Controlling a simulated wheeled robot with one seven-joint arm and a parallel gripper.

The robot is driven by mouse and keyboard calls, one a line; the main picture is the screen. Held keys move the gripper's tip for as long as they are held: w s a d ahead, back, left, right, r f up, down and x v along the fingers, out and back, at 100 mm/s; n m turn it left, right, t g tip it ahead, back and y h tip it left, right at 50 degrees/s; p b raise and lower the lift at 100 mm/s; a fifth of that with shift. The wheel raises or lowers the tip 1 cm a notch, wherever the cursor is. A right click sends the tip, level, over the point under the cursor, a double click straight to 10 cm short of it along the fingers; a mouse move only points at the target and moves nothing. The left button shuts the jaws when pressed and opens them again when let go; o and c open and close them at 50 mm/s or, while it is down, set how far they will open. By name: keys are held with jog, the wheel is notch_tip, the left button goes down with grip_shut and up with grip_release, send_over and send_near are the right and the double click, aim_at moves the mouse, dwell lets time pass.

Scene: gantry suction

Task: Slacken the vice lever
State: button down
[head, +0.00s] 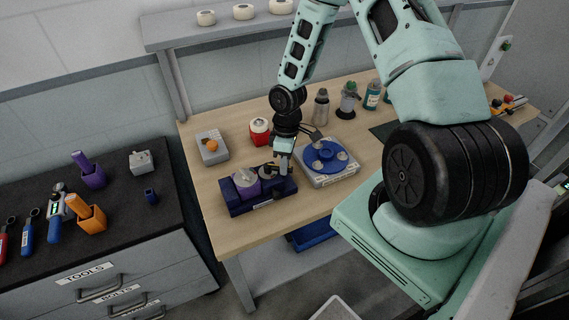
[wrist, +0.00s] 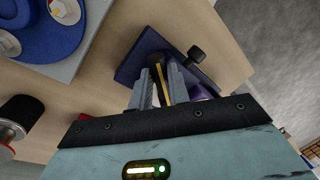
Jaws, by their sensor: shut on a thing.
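The vice (head: 262,203) is a dark blue block near the front edge of the wooden table, with a purple, grey-topped round part (head: 246,184) at its left. My gripper (head: 283,168) reaches down over the right end of the vice. In the wrist view my gripper (wrist: 161,82) has its two grey fingers on either side of a narrow dark and yellow bar (wrist: 164,88), which looks like the lever, and is shut on it. The dark blue vice body (wrist: 133,66) lies beyond, with a black knob (wrist: 196,54) beside the bar. The fingers hide part of the lever.
A blue round fixture on a grey base (head: 328,180) stands close right of the vice. A grey box with an orange knob (head: 211,149) and a red and white jar (head: 259,131) stand behind. Several bottles line the back. Bare table (head: 207,186) lies left of the vice.

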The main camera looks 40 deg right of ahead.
jog(key=c, duration=1.3)
grip_release()
jog(key=shift+c, duration=0.2)
notch_tip(320, 180, up, 17)
jog(key=w+d+b, duration=0.2)
jog(key=b, duration=0.1)
jog(key=shift+d, duration=0.35)
